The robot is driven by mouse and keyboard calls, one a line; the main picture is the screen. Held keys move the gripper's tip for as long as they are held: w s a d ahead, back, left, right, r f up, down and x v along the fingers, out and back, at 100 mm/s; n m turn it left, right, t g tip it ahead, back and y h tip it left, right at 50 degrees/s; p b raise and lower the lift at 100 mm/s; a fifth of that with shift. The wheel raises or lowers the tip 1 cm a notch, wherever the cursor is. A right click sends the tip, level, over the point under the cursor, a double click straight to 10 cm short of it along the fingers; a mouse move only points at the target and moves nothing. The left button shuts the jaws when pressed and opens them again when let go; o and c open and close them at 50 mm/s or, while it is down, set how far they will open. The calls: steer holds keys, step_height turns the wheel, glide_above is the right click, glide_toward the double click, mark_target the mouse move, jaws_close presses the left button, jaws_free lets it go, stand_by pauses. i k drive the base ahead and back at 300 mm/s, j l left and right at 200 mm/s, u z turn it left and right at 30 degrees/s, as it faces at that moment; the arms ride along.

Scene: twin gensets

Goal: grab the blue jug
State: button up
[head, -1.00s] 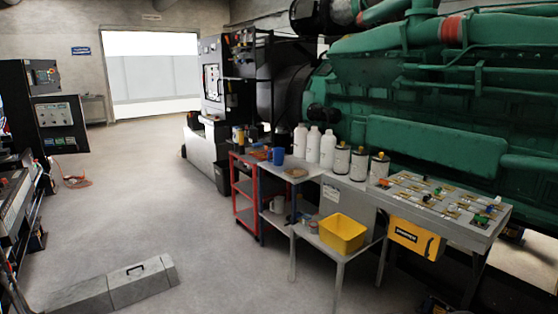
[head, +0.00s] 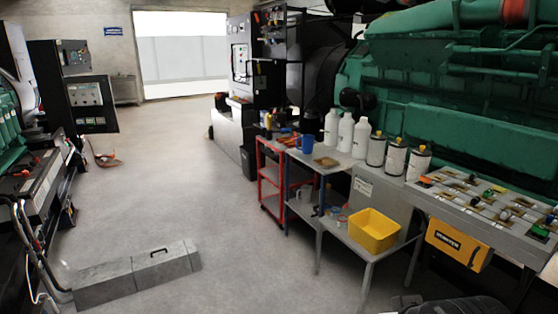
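A small blue jug (head: 308,143) stands upright on the left end of the grey metal table, beside the white bottles. It is small in the head view, and its handle is hard to make out. A dark rounded shape (head: 450,305) at the bottom right edge may be part of my arm. My gripper cannot be made out, so its fingers and state are not shown.
Several white bottles and cans (head: 360,138) stand right of the jug. A red cart (head: 270,182) is at the table's left. A yellow bin (head: 374,231) sits on the lower shelf. A grey block (head: 138,272) lies on the floor at left. Open floor (head: 190,180) lies between.

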mark_target(308, 140)
steer(key=i+j+u, duration=0.25)
steer(key=i, duration=0.45)
steer(key=i+l+u, duration=0.15)
steer(key=i+u, duration=0.15)
steer(key=i, duration=0.45)
steer(key=i+l+u, duration=0.25)
steer(key=i, duration=0.45)
steer(key=i+z, duration=0.3)
steer(key=i, duration=0.2)
steer(key=i+j+z, duration=0.25)
steer(key=i, duration=0.25)
steer(key=i+j+z, duration=0.15)
steer(key=i+z, duration=0.15)
steer(key=i, duration=0.2)
steer(key=i+j+z, duration=0.25)
steer(key=i, duration=0.2)
steer(key=i+j, duration=0.05)
